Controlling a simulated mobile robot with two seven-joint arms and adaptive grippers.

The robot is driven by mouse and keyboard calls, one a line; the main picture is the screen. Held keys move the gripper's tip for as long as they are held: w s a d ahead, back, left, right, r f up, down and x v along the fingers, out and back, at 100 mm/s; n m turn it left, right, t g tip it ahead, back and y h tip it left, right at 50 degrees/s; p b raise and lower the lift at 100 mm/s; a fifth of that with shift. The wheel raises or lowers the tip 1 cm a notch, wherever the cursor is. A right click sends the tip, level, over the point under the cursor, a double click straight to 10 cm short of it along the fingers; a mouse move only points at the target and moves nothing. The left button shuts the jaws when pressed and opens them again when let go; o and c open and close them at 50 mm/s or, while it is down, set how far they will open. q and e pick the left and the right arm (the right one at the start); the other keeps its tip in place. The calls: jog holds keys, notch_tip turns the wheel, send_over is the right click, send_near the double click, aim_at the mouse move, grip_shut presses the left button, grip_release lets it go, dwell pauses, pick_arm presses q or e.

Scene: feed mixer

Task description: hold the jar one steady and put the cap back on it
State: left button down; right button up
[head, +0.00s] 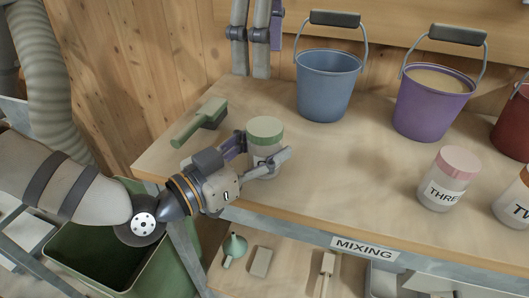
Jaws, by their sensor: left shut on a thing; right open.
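The jar (264,155), pale with a partly hidden label, stands upright near the front left of the bench. A green cap (265,128) sits on its top; I cannot tell whether it is tight. My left gripper (265,148) reaches in from the left and is shut around the jar's body, one finger on the near side and one behind. My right gripper is not in view.
A green brush (200,122) lies left of the jar. A blue bucket (327,88) and a purple bucket (430,105) stand behind. Jar three (445,185) and an orange-capped jar (514,203) stand right. The bench (345,180) between is clear.

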pick_arm(q)
jog(key=c, duration=0.7)
grip_release()
jog(key=v, duration=1.2)
jog(key=shift+s, duration=0.1)
